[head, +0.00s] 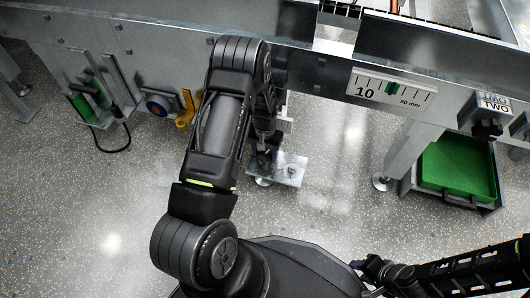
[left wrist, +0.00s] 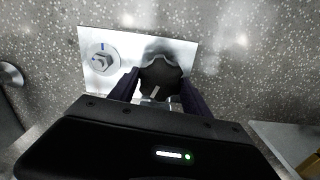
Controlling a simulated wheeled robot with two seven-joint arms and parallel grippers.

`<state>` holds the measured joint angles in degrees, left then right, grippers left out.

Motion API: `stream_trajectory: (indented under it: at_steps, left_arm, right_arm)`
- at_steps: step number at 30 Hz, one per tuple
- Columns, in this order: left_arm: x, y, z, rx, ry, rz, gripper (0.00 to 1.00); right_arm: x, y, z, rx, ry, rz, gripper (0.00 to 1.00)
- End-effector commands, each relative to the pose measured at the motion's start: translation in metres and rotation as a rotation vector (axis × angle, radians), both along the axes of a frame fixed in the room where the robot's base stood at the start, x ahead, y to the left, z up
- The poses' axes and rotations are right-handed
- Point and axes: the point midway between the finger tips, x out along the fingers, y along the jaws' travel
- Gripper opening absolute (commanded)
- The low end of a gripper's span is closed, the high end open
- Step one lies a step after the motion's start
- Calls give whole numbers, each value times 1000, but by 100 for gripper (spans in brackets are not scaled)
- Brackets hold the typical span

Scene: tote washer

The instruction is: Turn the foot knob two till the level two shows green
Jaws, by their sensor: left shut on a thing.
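My left gripper (head: 265,158) reaches down to a small metal foot plate (head: 291,170) near the floor, below the machine's frame. In the left wrist view its two dark fingers are on either side of a black knob (left wrist: 162,80), shut on it. The knob stands at the edge of the plate (left wrist: 125,38), partly hidden by the gripper. A round white dial (left wrist: 103,59) with a blue mark and a grey block sits on the plate. A TWO label (head: 493,102) is on the frame at right. I cannot pick out a level showing green. My right gripper (head: 372,273) is at the lower right, its fingers unclear.
A scale (head: 392,89) marked 10 and 50 mm, with a green mark, is on the frame. A black knob (head: 487,129) sits below the TWO label. A green tray (head: 457,165) stands at right. A yellow part (head: 187,110) hangs left of my arm. Speckled floor is open at left.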

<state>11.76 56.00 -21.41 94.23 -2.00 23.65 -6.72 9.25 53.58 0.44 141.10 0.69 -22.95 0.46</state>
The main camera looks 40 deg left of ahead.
Motion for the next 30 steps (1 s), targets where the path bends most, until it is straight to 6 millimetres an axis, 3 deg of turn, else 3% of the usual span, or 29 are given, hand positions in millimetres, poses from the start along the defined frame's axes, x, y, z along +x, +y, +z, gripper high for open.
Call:
stream_trajectory:
  at_steps: [5,6,13,23,30]
  left_arm:
    - [0,0,0,0,0,-1,16]
    - [0,0,0,0,0,-2,59]
    - [0,0,0,0,0,-2,78]
    - [0,0,4,0,0,-2,78]
    - [1,0,36,0,-2,-2,78]
  right_arm:
    - [0,0,0,0,0,0,36]
    - [0,0,0,0,0,0,36]
    - [0,0,0,0,0,0,36]
    - [0,0,2,0,0,0,36]
    - [-2,0,17,0,4,2,36]
